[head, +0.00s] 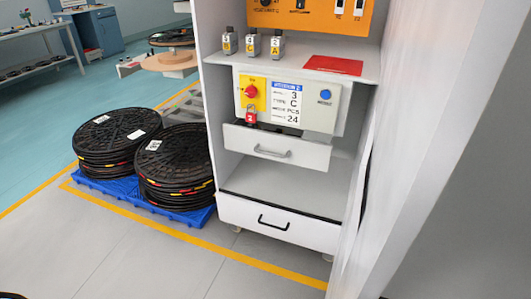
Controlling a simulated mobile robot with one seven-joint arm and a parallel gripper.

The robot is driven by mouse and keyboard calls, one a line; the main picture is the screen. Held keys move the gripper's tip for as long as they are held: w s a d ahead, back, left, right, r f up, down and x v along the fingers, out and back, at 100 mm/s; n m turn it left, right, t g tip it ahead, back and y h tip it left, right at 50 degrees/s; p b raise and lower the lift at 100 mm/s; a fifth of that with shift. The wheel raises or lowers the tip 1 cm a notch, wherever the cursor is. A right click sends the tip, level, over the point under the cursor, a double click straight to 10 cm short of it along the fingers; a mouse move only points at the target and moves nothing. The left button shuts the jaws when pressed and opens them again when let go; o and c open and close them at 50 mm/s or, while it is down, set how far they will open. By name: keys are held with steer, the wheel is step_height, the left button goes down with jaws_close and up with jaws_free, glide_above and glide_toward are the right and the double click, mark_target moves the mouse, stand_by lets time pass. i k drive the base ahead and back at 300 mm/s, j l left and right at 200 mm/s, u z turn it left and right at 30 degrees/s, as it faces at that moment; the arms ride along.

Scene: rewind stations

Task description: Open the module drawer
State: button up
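A white cabinet (212,150) stands in the middle of the head view. Its upper drawer (300,156) has a grey bar handle (272,153) and sits under a control panel; its front stands out past the panel. A lower drawer (310,230) with a black handle (273,223) is at the bottom and looks shut. Neither drawer front has a readable name, so I cannot tell which is the module drawer. The panel has a blue button (326,94), a red knob (251,91) on yellow, a red padlock-like tag (251,116) and a printed card (286,103). My gripper is not in view.
Three small labelled modules (252,43) and a red sheet (333,65) lie on the upper shelf. Stacked black reels (117,134) on a blue pallet (187,222) stand left of the cabinet. The grey floor (150,258) in front is clear. A large pale surface (425,150) fills the right side.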

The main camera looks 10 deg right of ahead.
mark_target(289, 148)
steer(key=i+j+z, duration=0.1)
steer(key=j, duration=0.25)
steer(key=i+j+z, duration=0.1)
steer(key=j, duration=0.2)
steer(key=i+j, duration=0.2)
steer(key=j, duration=0.15)
steer(key=i+j+z, duration=0.15)
steer(key=i, duration=0.25)
steer(key=i+j+z, duration=0.15)
steer(key=i+j, duration=0.2)
steer(key=i, duration=0.05)
